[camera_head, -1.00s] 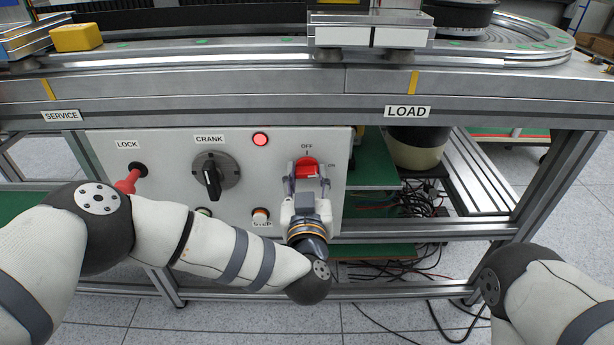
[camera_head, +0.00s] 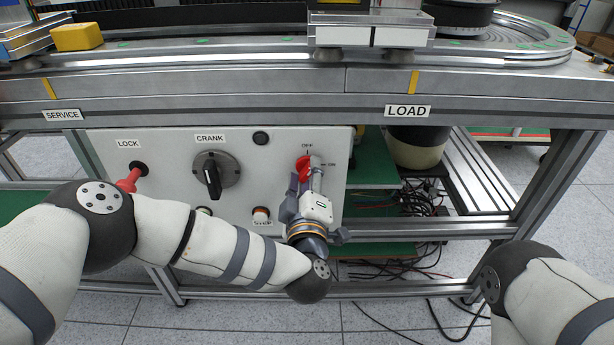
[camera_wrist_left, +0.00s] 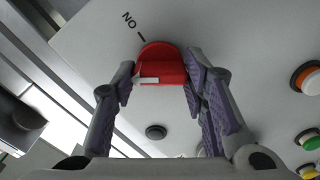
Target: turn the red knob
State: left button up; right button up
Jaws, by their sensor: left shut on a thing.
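The red knob (camera_head: 303,168) is on the grey control panel, under the OFF label, with an ON mark to its right. In the left wrist view the knob (camera_wrist_left: 162,66) sits between the two purple-padded fingers (camera_wrist_left: 162,80), near the ON mark, which appears upside down. The knob's exact pointing is partly hidden. My right gripper is out of view; only part of the right arm shows at lower right.
The panel also bears a red LOCK handle (camera_head: 128,183), a black CRANK knob (camera_head: 211,176), an unlit lamp (camera_head: 261,138) and a white-orange button (camera_head: 261,214). A metal frame post (camera_head: 556,185) stands at right. Loose cables (camera_head: 412,205) lie beyond the panel.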

pick_arm(q)
jog(key=n+b, duration=0.1)
jog(key=n, duration=0.5)
jog(key=shift+d, duration=0.1)
jog(key=shift+n, duration=0.3)
dwell(0.4)
jog(key=o, duration=1.2)
jog(key=shift+c, duration=0.2)
jog(key=shift+s, duration=0.1)
jog(key=s, duration=1.2)
